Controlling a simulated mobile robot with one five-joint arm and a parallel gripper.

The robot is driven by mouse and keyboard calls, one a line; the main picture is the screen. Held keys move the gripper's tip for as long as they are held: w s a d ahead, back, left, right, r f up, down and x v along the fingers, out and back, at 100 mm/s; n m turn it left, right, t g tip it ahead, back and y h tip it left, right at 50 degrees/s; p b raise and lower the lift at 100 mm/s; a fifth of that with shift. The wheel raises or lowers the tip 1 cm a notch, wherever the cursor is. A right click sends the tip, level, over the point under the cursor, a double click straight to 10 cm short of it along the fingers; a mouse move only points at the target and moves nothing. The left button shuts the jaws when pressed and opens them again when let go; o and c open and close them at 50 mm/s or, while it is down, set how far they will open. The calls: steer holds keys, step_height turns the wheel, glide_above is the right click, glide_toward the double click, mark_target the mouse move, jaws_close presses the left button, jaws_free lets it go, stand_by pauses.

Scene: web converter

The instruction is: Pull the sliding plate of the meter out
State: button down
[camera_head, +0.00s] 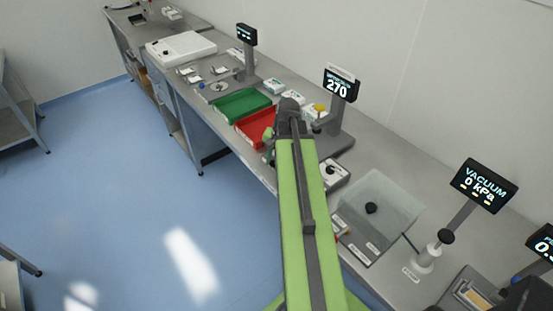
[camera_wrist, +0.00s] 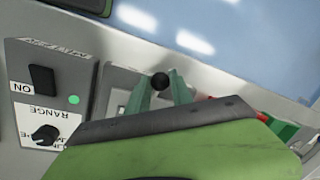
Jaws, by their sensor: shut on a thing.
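The meter (camera_head: 339,87) is a dark display on a post reading 270, on a grey base right of my arm in the head view. My gripper (camera_wrist: 160,92) is shut on a small round black knob (camera_wrist: 160,80), with a grey-green finger on each side. The knob sits by the bench edge; a light grey plate-like surface (camera_wrist: 120,78) lies beside it. How far the sliding plate is out cannot be told, as my gripper covers part of it. In the head view my arm hides the knob.
A control box (camera_wrist: 45,95) with an ON switch, green light and RANGE dial stands close left of my gripper. Red (camera_head: 257,128) and green (camera_head: 241,105) trays lie beyond my arm.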

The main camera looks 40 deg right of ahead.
steer(key=c, duration=1.1)
jaws_free()
steer(key=shift+d, duration=0.25)
steer(key=shift+c, duration=0.2)
steer(key=s+d+r+p, duration=0.1)
steer(key=s+r+p, duration=0.2)
steer(key=r+p, duration=1.4)
steer(key=shift+d, duration=0.3)
